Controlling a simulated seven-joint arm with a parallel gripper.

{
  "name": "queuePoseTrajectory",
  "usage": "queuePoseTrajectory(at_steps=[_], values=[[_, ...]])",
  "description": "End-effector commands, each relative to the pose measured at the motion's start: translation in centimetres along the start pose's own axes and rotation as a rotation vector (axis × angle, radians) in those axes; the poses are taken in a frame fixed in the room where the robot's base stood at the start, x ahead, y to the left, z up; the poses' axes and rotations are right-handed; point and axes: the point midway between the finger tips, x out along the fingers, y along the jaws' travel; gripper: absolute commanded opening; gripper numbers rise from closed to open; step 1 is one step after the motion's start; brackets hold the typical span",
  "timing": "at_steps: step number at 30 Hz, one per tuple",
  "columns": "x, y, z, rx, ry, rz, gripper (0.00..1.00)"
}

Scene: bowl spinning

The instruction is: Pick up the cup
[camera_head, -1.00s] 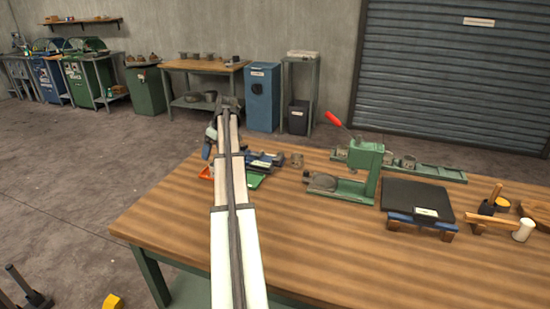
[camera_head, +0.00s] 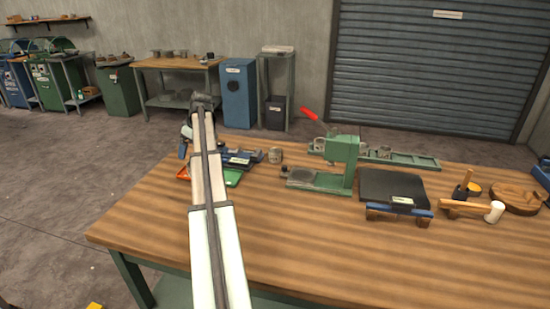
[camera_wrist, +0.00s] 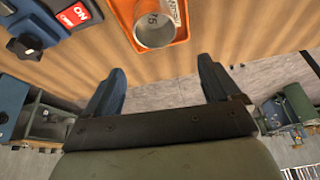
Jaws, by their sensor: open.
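A grey metal cup (camera_wrist: 155,26) with a number on it shows at the top of the wrist view, standing on or in an orange tray (camera_wrist: 181,33). My gripper (camera_wrist: 160,86) is open, its two blue fingers apart with nothing between them. The cup lies beyond the fingertips, apart from them. In the head view my gripper (camera_head: 186,140) is at the table's far left end, mostly behind my arm. The orange tray (camera_head: 183,174) shows there only as a sliver, and the cup on it is hidden. Another small cup-like metal piece (camera_head: 275,155) stands to the right.
The wooden table (camera_head: 290,235) is clear in front. A switch box with a red ON label (camera_wrist: 72,14) is left of the tray in the wrist view.

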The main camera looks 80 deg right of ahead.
Motion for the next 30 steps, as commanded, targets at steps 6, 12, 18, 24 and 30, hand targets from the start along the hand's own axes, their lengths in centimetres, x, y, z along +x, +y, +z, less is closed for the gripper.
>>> queuePoseTrajectory(at_steps=[6, 12, 18, 24, 30], values=[[0.0, 0.0, 0.0, 0.0, 0.0, 0.0, 0.9], [0.0, 0.0, 0.0, 0.0, 0.0, 0.0, 0.87], [-0.3, 0.7, 0.8, 0.012, 0.0, 0.005, 0.87], [-3.4, 4.6, 5.7, 0.086, 0.007, 0.045, 0.87], [-6.9, 7.9, 11.3, 0.162, 0.011, 0.095, 0.87]])
